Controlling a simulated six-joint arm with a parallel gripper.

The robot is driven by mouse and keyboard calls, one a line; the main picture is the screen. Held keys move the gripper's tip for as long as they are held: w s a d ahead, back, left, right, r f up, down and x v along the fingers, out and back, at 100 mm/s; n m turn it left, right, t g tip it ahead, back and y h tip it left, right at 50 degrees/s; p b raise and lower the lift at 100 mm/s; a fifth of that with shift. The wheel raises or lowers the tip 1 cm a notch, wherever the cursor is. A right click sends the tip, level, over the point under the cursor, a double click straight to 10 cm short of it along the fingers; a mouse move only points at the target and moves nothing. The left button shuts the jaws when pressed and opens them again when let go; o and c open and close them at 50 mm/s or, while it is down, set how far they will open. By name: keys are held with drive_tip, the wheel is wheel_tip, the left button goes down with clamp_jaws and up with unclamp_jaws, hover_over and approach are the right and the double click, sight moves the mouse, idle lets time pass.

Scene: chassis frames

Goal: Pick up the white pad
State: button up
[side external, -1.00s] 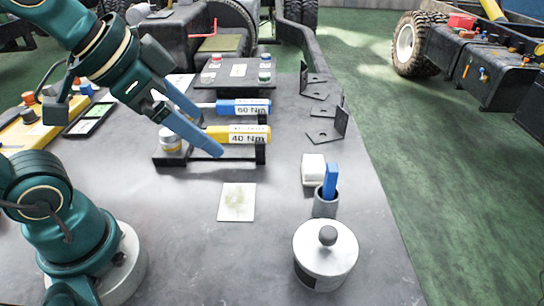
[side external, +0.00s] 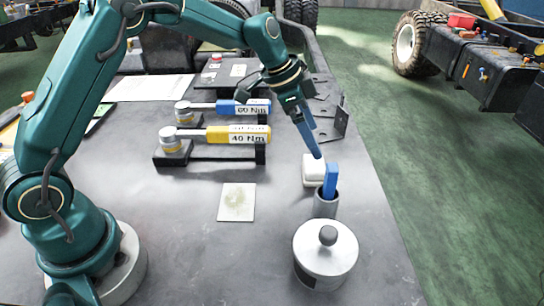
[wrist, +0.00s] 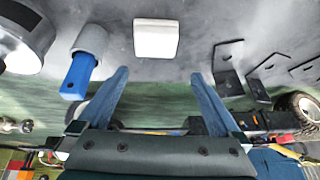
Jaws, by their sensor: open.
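The white pad (side external: 313,172) is a small rounded block lying on the grey bench, just behind a grey cup with a blue stick in it. It also shows in the wrist view (wrist: 155,40), top centre, beyond the fingertips and roughly in line with the gap between them. My gripper (side external: 317,153) has blue fingers pointing down over the pad's far edge. In the wrist view my gripper (wrist: 160,73) is open with nothing between its fingers. I see no contact with the pad.
The grey cup (side external: 324,207) stands close in front of the pad. A lidded metal pot (side external: 325,262) is nearer the front. Black brackets (side external: 340,122) lie behind, to the right. A thin pale stained sheet (side external: 237,203) lies left, and a yellow 40 Nm wrench (side external: 237,134) rests on a stand.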

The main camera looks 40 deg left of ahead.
sight(314, 163)
drive_tip(key=shift+g, duration=0.4)
drive_tip(key=f, duration=0.4)
drive_tip(key=shift+s, duration=0.3)
drive_tip(key=shift+x, duration=2.35)
drive_tip(key=c, duration=1.1)
